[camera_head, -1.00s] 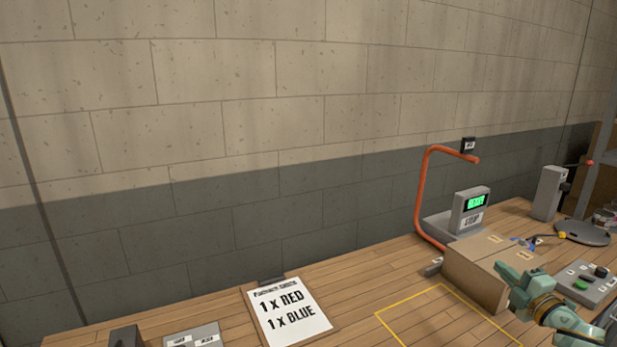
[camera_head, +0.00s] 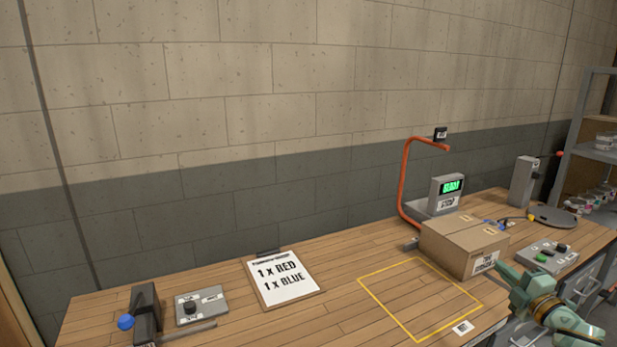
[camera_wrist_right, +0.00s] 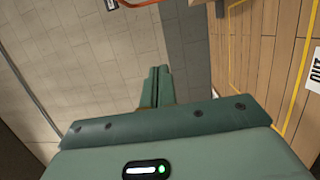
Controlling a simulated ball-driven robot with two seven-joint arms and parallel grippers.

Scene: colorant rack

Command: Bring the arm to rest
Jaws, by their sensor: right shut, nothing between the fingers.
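My right gripper (camera_head: 512,276) is green and sits at the lower right of the head view, in front of the cardboard box and near the bench's front edge. In the right wrist view its two fingers (camera_wrist_right: 160,84) are together, with nothing between them. My left gripper is not in view.
A closed cardboard box (camera_head: 465,241) stands beside a yellow-outlined area (camera_head: 420,300), which is empty. A clipboard (camera_head: 282,278) reads 1 x red, 1 x blue. A button panel (camera_head: 547,257) lies right of the box. A shelf (camera_head: 600,152) stands at the far right.

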